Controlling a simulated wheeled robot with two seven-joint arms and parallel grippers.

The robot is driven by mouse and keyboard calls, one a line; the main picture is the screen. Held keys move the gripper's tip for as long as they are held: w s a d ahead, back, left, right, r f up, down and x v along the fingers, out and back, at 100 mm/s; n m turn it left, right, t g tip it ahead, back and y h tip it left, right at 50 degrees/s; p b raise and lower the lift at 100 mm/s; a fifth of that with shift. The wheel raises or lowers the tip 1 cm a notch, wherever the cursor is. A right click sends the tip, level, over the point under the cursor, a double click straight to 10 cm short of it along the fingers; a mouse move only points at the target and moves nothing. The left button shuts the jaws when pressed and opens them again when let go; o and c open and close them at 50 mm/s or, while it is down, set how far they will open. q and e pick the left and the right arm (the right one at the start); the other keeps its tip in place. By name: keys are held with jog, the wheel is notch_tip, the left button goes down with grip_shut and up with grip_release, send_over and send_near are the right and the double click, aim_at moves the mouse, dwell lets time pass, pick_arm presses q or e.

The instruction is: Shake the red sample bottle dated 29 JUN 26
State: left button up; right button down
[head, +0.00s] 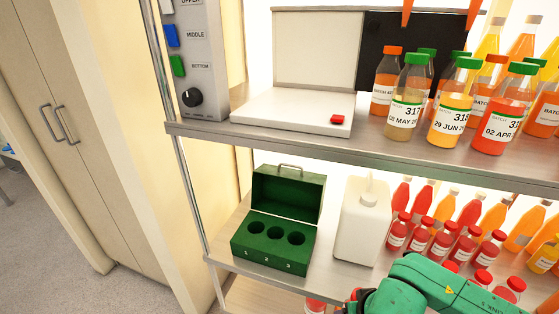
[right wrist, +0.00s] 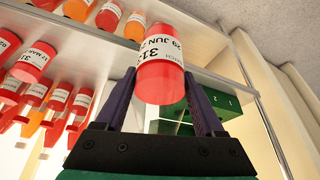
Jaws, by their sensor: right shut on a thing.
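In the right wrist view my right gripper (right wrist: 160,85) is shut on a red bottle (right wrist: 160,80), with one dark finger on each side. Its white label reads "29 JUN" and a number starting with 31; the rest is turned away. The bottle is tilted in this view and clear of the shelf surfaces. In the head view only green links of my right arm show at the lower right; its gripper and the held bottle are out of sight. An orange-yellow bottle (head: 450,128) with a 29 JUN label stands on the upper shelf. My left gripper is not in view.
A green box (head: 268,256) with three numbered holes and an open lid stands on the lower shelf, beside a white jug (head: 362,232). Red-capped bottles (head: 440,243) crowd the lower right. Above are a white device (head: 290,115) with a red button and a grey control panel (head: 197,50).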

jog(key=s+d, duration=0.2)
jog(key=d, duration=0.4)
jog(key=a, duration=0.2)
jog(key=w+a, duration=0.1)
jog(key=a, duration=0.1)
jog(key=w+a, duration=0.1)
jog(key=a, duration=0.1)
jog(key=shift+r, duration=0.1)
jog(key=shift+w+a+f, duration=0.15)
jog(key=shift+w+f, duration=0.05)
jog(key=shift+w, duration=0.2)
jog(key=shift+s+d+r, duration=0.1)
jog(key=shift+s+d, duration=0.15)
jog(key=shift+s, duration=0.1)
jog(key=shift+w+a, duration=0.1)
jog(key=shift+w, duration=0.05)
